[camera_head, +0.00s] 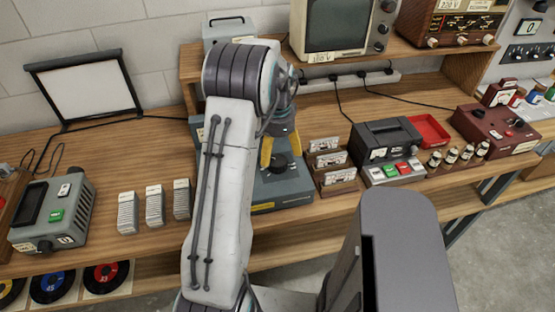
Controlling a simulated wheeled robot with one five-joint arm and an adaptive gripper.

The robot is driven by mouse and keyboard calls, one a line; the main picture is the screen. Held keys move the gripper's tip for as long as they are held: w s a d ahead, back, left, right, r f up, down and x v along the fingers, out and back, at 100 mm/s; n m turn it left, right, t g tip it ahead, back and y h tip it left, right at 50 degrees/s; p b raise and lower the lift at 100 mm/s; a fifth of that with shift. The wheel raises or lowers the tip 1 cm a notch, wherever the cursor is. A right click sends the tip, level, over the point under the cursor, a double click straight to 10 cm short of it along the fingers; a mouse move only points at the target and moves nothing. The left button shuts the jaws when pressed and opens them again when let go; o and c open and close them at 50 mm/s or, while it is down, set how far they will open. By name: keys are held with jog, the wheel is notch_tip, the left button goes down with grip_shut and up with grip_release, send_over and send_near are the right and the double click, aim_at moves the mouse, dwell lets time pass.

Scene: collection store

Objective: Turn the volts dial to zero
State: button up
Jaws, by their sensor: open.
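My gripper (281,152) points down at the back middle of the bench, partly hidden behind my arm. Its yellow fingers are apart, with a dark round knob (282,163) showing between and below them. The knob sits on top of a blue-grey instrument box (290,187) with a yellow label on its front edge. I cannot read a volts marking on it, nor tell where the knob points. I cannot tell whether the fingers touch it. My arm hides the box's left part.
The wooden bench (100,160) holds a grey device (55,212) at left, several pale ribbed blocks (155,205), a card rack (332,165), a black recorder (386,140), a red tray (429,130) and a dark red box with knobs (495,129). A monitor (338,28) stands on the shelf above.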

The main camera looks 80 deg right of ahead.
aim_at(277, 160)
jog(key=shift+f, duration=2.1)
jog(key=shift+c, duration=0.4)
jog(key=c, duration=1.2)
jog(key=shift+o, duration=0.2)
